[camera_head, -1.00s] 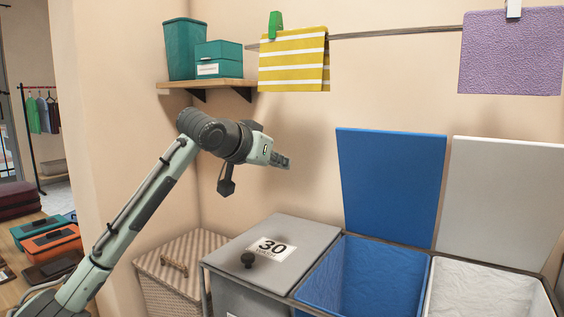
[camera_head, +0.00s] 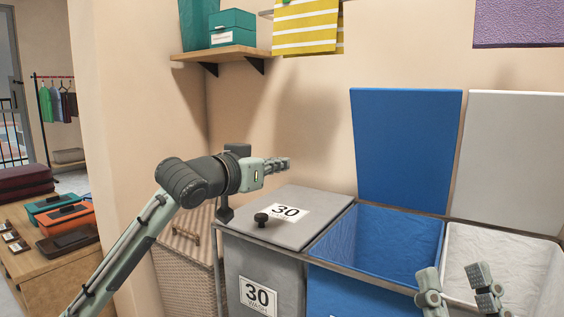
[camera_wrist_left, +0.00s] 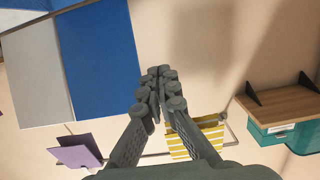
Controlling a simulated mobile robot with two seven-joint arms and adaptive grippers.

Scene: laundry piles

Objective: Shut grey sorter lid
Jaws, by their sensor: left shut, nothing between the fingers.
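The grey sorter lid (camera_head: 325,208) lies flat over the grey compartment (camera_head: 250,268) at the left of the sorter. It carries a black knob and a white "30" label. My left gripper (camera_head: 287,164) is above the lid, apart from it, pointing right. Its fingers meet with nothing between them, as the left wrist view shows (camera_wrist_left: 160,74). My right gripper (camera_head: 457,282) is in front of the white compartment at the lower right. Its two fingers are apart and empty.
The blue lid (camera_head: 405,150) and white lid (camera_head: 515,160) stand upright against the wall behind their open compartments. A wicker hamper (camera_head: 190,255) stands left of the sorter. A shelf (camera_head: 225,54) with teal boxes and a hanging yellow striped cloth (camera_head: 305,28) are above.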

